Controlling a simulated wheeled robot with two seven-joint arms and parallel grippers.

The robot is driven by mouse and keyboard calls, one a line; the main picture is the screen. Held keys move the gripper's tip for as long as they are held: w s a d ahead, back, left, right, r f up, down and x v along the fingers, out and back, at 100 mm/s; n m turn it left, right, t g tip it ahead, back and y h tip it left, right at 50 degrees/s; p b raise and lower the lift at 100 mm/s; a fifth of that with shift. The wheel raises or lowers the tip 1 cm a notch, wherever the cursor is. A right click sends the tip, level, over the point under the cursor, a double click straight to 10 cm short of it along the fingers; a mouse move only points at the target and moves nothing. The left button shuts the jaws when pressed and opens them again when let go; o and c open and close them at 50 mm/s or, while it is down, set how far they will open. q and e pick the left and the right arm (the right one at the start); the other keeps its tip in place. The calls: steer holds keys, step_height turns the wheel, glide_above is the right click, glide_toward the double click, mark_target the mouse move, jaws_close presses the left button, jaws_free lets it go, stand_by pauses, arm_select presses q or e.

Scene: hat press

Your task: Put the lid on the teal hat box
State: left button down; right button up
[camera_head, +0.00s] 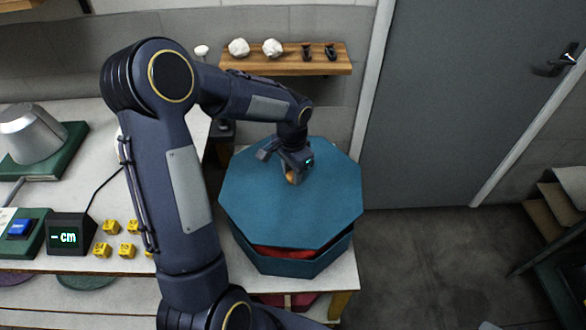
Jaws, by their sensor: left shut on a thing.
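The teal octagonal lid (290,215) lies over the teal hat box (290,264) at the right end of the worktable. The lid sits askew, and its near edge is apart from the box rim. Red material (283,252) shows in the gap between them. My left gripper (292,176) is shut on a small orange-brown knob (291,178) at the lid's far middle. Most of the box is hidden under the lid. My right gripper is not in view.
The white worktable (75,181) holds several yellow cubes (104,250), a dark display (70,236) and a grey hat form on a green base (62,152). A wooden shelf (325,64) is on the wall behind. Open floor lies to the right, before a grey door (450,110).

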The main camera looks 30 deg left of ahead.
mark_target(292, 184)
arm_select(q)
steer(key=shift+w+f+b, duration=0.1)
steer(key=shift+f+b, duration=0.4)
steer(key=shift+f, duration=0.35)
steer(key=shift+f+b, duration=2.4)
steer(key=shift+f, duration=0.7)
steer(key=shift+f, duration=0.3)
steer(key=c, duration=1)
jaws_free()
steer(key=shift+r, duration=0.15)
